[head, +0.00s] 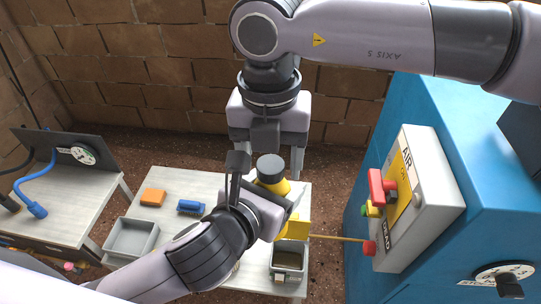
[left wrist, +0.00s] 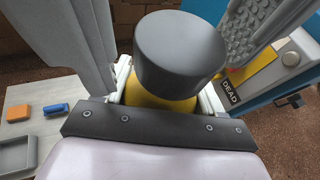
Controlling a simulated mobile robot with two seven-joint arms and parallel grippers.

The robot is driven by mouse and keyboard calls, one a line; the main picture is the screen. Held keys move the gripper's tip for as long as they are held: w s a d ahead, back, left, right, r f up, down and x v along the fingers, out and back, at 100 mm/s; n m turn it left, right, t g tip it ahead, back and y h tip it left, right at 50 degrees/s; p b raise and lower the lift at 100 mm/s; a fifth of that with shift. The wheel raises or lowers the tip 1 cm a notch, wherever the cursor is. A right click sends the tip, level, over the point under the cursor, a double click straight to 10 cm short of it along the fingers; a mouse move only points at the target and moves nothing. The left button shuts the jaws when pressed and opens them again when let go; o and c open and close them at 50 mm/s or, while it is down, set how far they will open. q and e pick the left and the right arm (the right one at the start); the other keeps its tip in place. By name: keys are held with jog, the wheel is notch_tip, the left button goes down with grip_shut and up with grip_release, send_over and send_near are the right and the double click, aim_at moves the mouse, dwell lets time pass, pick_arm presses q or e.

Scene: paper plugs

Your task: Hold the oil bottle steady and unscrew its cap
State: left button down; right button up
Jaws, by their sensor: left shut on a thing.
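The yellow oil bottle (head: 272,184) with its dark grey round cap (head: 270,167) stands over the middle table in the head view. The cap (left wrist: 180,50) is large in the left wrist view, with the yellow neck (left wrist: 160,104) below it. My left gripper (head: 268,198) is shut on the bottle below the cap and hides much of its body. My right gripper (head: 267,172) points down from above, its fingers spread on either side of the cap, apart from it. It holds nothing that I can see.
An orange block (head: 153,197), a blue item (head: 191,206), a grey tray (head: 131,237) and another bin (head: 288,262) are on the table. A blue machine (head: 400,100) with a control box (head: 425,205) stands at right. A second table (head: 75,205) is at left.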

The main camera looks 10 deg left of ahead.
jog(key=shift+r, duration=0.1)
jog(key=shift+r, duration=3.8)
jog(key=shift+c, duration=0.2)
jog(key=shift+f, duration=3.9)
jog(key=c, duration=1.1)
jog(key=shift+n, duration=1.8)
jog(key=o, duration=1.1)
